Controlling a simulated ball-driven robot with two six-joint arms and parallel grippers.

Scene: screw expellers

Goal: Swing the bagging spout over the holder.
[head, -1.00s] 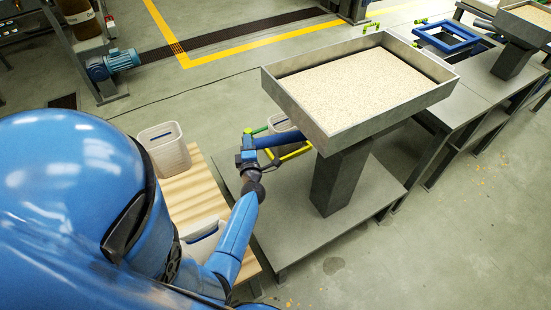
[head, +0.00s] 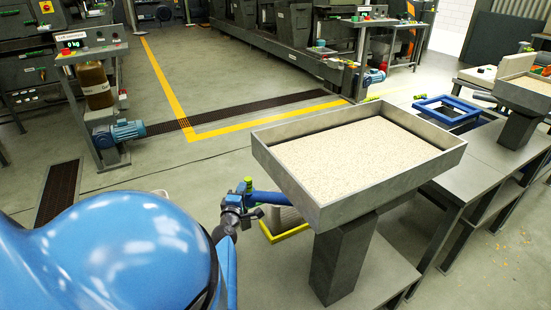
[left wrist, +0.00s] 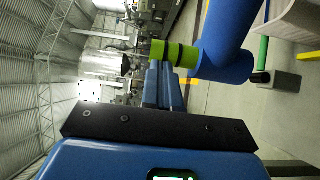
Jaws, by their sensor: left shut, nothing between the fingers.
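The bagging spout (head: 266,197) is a blue pipe running left from under the grain hopper. A green knob (head: 248,185) stands at its outer end. The left wrist view shows its blue elbow (left wrist: 224,45) and green-and-black handle (left wrist: 170,52). The holder (head: 288,234) is a yellow frame around a whitish ribbed container (head: 284,220), partly hidden by the hopper. The spout's outer end appears left of the holder. My left gripper (head: 240,206) is at that end. Its closed blue fingers (left wrist: 160,78) are close to the handle; contact is unclear. My right gripper is not in view.
The grain-filled hopper (head: 262,165) stands on a thick grey post (head: 342,262), close to the right of my left gripper. A grey bench (head: 478,165) with a blue frame (head: 447,111) extends to the right. Open floor lies to the left and behind.

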